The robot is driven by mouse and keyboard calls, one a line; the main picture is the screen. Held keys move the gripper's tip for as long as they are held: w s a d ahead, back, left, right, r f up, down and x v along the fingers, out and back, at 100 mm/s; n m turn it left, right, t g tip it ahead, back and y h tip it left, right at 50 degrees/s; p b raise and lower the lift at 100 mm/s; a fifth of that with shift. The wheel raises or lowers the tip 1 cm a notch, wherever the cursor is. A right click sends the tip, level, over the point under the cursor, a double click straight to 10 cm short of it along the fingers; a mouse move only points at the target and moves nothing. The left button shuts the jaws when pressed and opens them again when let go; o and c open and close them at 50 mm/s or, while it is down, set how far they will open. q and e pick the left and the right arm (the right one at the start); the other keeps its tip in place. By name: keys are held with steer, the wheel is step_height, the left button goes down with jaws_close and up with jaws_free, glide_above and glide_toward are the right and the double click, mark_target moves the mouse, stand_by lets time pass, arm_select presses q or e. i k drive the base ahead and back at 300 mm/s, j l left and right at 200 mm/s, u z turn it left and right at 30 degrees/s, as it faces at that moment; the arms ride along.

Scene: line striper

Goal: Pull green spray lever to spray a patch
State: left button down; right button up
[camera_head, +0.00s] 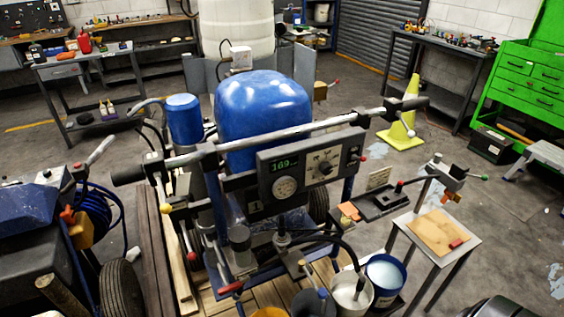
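A line striper with a blue tank (263,105) stands in the middle, its long handlebar (300,132) running across with a black grip at each end. A lever with a small green tip (485,178) sticks out to the right from a grey fitting (447,171), right of the striper. A yellow-tipped lever (166,208) sits below the left grip. Neither of my grippers is in view, and nothing is seen touching the levers.
A control panel (311,168) reads 169. A small stand (437,232) with a wooden board is at right, with paint buckets (384,277) below. The yellow cone (403,115), a green tool cabinet (535,85) and workbenches stand behind. Open floor lies at far right.

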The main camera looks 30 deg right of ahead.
mark_target(484, 178)
steer(key=z, duration=2.35)
steer(key=l+u, duration=0.1)
steer(key=u, duration=0.3)
steer(key=i+l+u, duration=0.1)
steer(key=u, duration=0.35)
steer(key=l+u, duration=0.15)
steer(key=u, duration=0.25)
steer(key=i+l+u, duration=0.1)
steer(key=l+u, duration=0.25)
steer(key=l, duration=0.8)
steer(key=l+u, duration=0.4)
steer(key=l, duration=0.7)
